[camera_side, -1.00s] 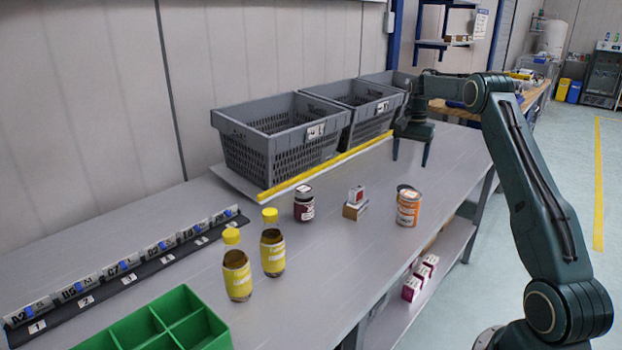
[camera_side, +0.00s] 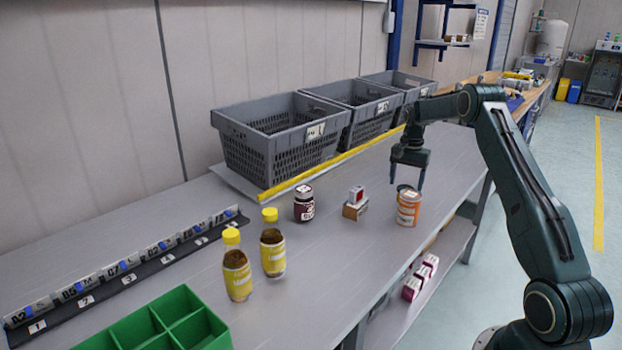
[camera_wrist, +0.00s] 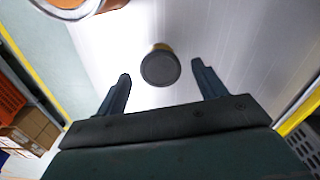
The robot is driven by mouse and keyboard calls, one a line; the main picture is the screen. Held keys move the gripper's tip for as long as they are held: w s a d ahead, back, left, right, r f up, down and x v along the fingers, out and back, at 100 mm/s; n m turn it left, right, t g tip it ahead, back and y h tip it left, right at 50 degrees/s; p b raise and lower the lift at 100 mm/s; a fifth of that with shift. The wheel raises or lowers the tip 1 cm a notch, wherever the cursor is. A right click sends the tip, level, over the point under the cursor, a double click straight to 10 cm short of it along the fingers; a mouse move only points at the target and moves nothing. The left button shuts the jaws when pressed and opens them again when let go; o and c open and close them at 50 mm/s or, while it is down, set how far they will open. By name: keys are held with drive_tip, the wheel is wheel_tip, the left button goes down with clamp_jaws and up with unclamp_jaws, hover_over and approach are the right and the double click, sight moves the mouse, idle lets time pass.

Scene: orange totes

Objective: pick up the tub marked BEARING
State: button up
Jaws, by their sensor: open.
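No label reading BEARING is legible, so I cannot tell which container carries it. A small round tub with a dark lid (camera_wrist: 160,67) shows in the wrist view, between and just ahead of my fingertips. In the side view only a sliver of a dark top shows behind the orange-labelled can (camera_side: 408,209). That can shows partly at the top left of the wrist view (camera_wrist: 78,6). My gripper (camera_side: 407,178) is open and empty, pointing down above and just behind the can. Its two fingers (camera_wrist: 162,72) are apart and not touching the tub.
A small box stack (camera_side: 355,208), a dark jar (camera_side: 304,208) and two yellow-capped bottles (camera_side: 237,280) stand left of the can. Grey crates (camera_side: 245,150) line the back behind a yellow strip. A green divided bin (camera_side: 190,298) sits front left. The bench's front edge is close to the can.

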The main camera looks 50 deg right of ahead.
drive_tip(key=shift+f, duration=1.9)
drive_tip(key=c, duration=1)
drive_tip(key=shift+o, duration=0.2)
drive_tip(key=shift+r, duration=0.1)
wheel_tip(320, 180, up, 20)
